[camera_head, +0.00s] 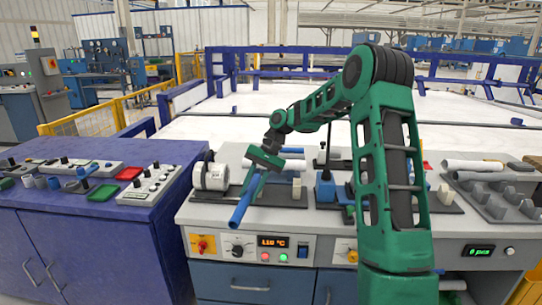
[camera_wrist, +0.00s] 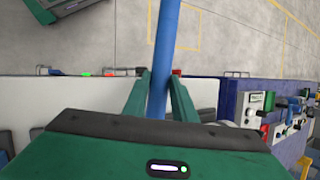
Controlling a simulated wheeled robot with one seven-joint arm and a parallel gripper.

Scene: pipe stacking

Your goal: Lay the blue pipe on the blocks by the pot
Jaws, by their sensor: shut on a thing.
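The blue pipe (camera_head: 241,208) is in my gripper (camera_head: 257,177), tilted, its lower end reaching toward the counter's front edge. In the wrist view the blue pipe (camera_wrist: 166,35) runs between the two green fingers of my gripper (camera_wrist: 160,80), and its far part shows against the floor. A white cylinder with a dark mount, likely the pot (camera_head: 212,176), is just left of my gripper. A small white block (camera_head: 297,189) stands on a dark plate to the right of the pipe. My gripper and the pipe hide part of that plate.
Blue blocks (camera_head: 326,189) stand further right on the counter. White pipes (camera_head: 472,165) and a grey rack (camera_head: 500,200) are at the far right. The control panel with a display (camera_head: 273,241) is on the counter front. A purple cabinet (camera_head: 120,215) with switch boxes stands left.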

